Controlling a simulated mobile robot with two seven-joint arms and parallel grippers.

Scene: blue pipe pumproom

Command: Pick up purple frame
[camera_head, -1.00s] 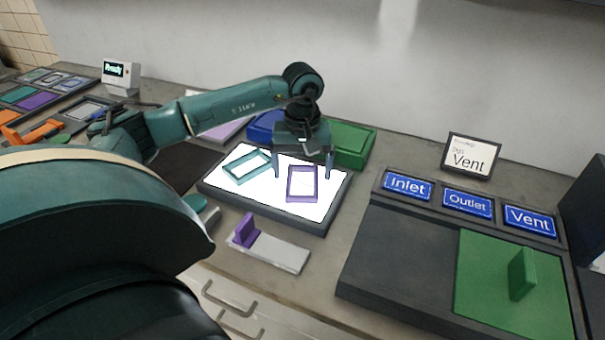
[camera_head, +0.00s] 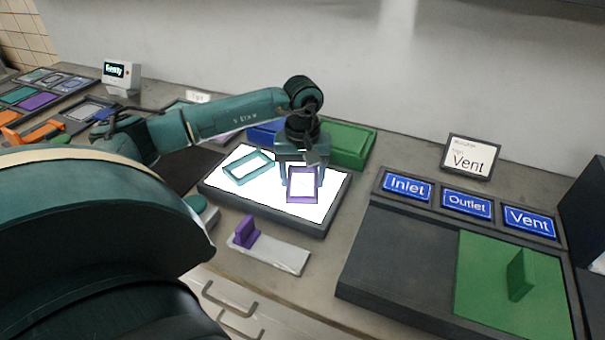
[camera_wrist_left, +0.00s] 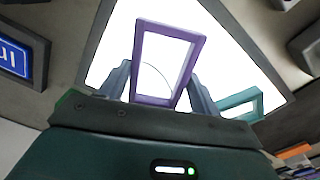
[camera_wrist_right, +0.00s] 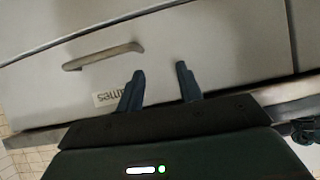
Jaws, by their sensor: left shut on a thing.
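The purple frame (camera_head: 303,199) is a thin rectangular frame at the right part of the bright white light panel (camera_head: 248,197). My left gripper (camera_head: 302,177) is down at the panel with its fingers on either side of the frame, shut on it. In the left wrist view the purple frame (camera_wrist_left: 153,99) stands between the two fingers of the left gripper (camera_wrist_left: 160,88). I cannot tell whether the frame is still touching the panel. My right gripper (camera_wrist_right: 161,82) is open and empty in the right wrist view, before a drawer front.
A teal frame (camera_head: 238,175) lies on the panel left of the purple one. A green bin (camera_head: 350,145) and a blue bin (camera_head: 264,132) stand behind. A purple upright block (camera_head: 246,232) sits on a pale plate in front. A dark tray (camera_head: 400,265) is at right.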

